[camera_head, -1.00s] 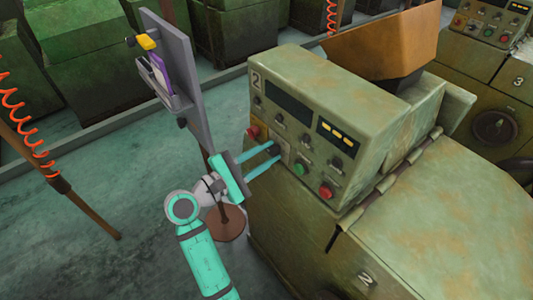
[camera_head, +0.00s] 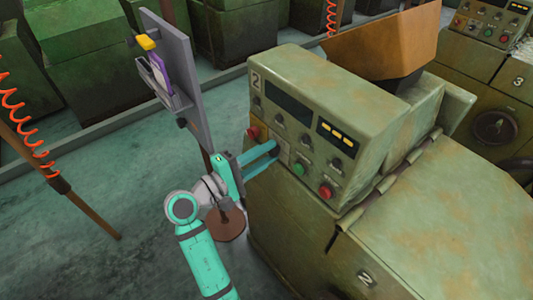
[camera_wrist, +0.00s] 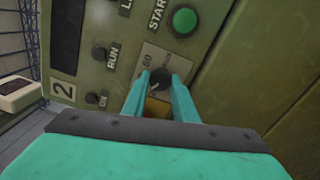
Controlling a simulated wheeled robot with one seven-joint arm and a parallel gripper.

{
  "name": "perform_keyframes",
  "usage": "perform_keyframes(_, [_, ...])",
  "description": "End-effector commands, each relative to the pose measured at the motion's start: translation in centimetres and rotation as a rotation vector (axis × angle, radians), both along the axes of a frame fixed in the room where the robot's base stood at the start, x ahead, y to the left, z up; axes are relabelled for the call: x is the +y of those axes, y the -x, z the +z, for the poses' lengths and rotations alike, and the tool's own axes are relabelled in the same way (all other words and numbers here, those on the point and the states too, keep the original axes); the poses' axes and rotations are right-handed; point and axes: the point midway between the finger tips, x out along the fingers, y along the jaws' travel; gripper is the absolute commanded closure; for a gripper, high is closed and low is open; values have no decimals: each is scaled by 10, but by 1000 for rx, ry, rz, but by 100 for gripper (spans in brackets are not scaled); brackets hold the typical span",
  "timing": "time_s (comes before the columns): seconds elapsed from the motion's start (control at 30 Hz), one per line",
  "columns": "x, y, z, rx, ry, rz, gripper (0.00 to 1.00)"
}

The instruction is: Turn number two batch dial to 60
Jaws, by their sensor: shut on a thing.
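The number two machine's control box (camera_head: 345,85) bears a "2" plate at its upper left. The batch dial (camera_wrist: 158,79) is a dark round knob on a pale plate, with "60" printed to its upper left in the wrist view. My gripper (camera_wrist: 160,84) is shut on the dial, one teal finger on each side. In the head view my gripper (camera_head: 278,153) reaches the lower front of the box from the left, and its fingers partly hide the dial. The dial's pointer is too small and shaded to read.
A green START button (camera_wrist: 184,20) sits close to my fingers. A red button (camera_head: 326,192) and small knobs are on the same panel. A grey stand board (camera_head: 180,75) is left of the box. An orange hose (camera_head: 20,125) hangs far left.

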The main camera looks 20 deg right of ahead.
Motion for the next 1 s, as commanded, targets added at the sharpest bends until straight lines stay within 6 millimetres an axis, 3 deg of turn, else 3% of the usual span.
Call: perform_keyframes(1.0, [1, 0, 0, -903, -331, 1, 97])
